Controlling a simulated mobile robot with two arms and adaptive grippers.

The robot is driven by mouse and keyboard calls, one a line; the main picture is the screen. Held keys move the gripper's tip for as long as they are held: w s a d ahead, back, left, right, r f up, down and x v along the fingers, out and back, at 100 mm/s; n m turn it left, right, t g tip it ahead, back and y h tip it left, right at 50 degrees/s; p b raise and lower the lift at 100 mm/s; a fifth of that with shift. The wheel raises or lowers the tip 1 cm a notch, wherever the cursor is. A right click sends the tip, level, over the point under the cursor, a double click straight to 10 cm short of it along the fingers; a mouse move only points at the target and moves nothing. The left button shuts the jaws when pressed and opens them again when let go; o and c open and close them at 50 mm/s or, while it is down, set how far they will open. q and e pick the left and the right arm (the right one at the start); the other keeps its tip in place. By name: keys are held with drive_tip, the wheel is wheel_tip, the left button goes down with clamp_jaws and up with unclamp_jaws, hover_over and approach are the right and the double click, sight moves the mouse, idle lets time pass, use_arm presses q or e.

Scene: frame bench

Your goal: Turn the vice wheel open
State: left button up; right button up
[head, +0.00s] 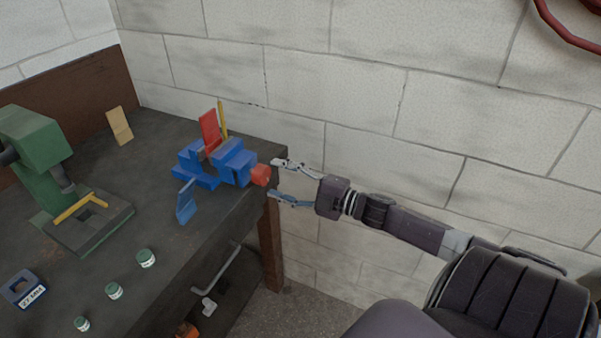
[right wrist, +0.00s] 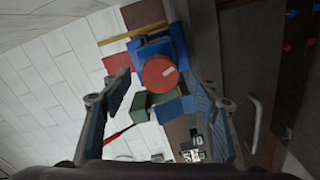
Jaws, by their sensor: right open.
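The vice (head: 226,161) is blue and stands near the right end of the dark bench. Its wheel (head: 261,175) is a small red-orange knob on the vice's right side, facing my right gripper. In the right wrist view the wheel (right wrist: 159,72) is a red disc with a pale mark, in front of the blue vice body (right wrist: 155,46). My right gripper (head: 273,179) is open, its fingers at the wheel's right, one above and one below its level. In the right wrist view the wheel appears between and beyond the fingertips (right wrist: 160,90). I cannot tell whether they touch it. My left gripper is not in view.
A green machine (head: 38,150) stands at the left. Small green jars (head: 146,258) sit along the bench front. A block wall (head: 300,90) runs close behind.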

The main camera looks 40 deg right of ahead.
drive_tip(key=v, duration=0.6)
drive_tip(key=shift+s, duration=0.35)
drive_tip(key=shift+d+r, duration=0.1)
